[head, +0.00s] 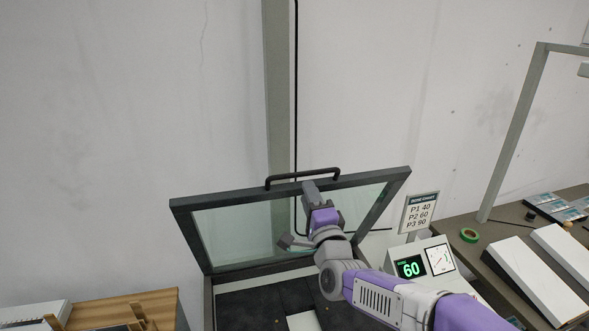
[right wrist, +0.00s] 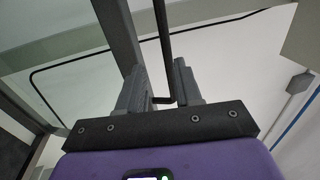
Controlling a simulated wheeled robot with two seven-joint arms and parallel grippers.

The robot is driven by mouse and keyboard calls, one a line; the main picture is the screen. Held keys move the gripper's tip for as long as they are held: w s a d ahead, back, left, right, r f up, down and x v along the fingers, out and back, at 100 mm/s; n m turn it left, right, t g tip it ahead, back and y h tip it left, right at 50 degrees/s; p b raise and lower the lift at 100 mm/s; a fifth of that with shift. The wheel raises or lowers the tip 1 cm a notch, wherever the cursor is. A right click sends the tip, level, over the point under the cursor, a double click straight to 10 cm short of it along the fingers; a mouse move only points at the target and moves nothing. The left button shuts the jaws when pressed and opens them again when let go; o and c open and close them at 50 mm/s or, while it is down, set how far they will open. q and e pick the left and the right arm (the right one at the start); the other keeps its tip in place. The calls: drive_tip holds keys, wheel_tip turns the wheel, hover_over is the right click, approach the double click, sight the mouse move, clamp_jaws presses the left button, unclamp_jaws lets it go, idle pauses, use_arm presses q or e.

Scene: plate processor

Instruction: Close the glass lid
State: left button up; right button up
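The glass lid (head: 225,237) stands raised and tilted in the head view, a pane in a dark frame. Its black bar handle (head: 283,180) is on the top edge. My right gripper (head: 309,185) is at the top edge of the lid, near the handle's right half. In the right wrist view, the two fingers of the right gripper (right wrist: 160,82) are apart, with the dark handle (right wrist: 163,45) showing between them. There is a gap beside the handle, and I cannot tell whether a finger touches it. My left gripper is not in view.
The dark machine bed (head: 260,305) lies under the lid. A box with a green 60 display (head: 410,267) and a dial stands to the right, with a sign (head: 419,213) behind it. A wooden rack (head: 135,312) is at left, a side table (head: 480,245) at right.

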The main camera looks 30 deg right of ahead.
sight(303, 176)
drive_tip(key=shift+w+d+r, duration=0.25)
drive_tip(key=shift+w+r, duration=0.15)
drive_tip(key=shift+r, duration=0.25)
drive_tip(key=p+x, duration=0.2)
drive_tip(key=x, duration=0.4)
clamp_jaws()
